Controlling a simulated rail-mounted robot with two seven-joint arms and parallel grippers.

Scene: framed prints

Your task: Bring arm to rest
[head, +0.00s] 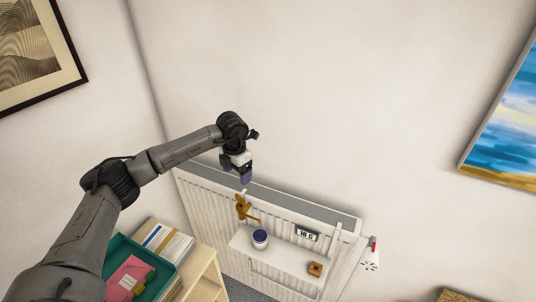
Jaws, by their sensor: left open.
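My left arm comes in from the left and reaches over the white radiator (295,210). My left gripper (246,178) points down near the radiator's top edge and is open. A purple part shows at its tip; I cannot tell whether it is a finger or something behind. A gold-brown object (242,208) shows just below the gripper, and a small gap seems to lie between them. My right gripper is not in view.
A white shelf (275,262) by the radiator bears a dark-lidded jar (260,239), a small display (307,234) and a brown block (315,269). A teal tray (119,252) stands lower left. Framed prints (38,50) (510,120) hang on both walls. The upper wall is clear.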

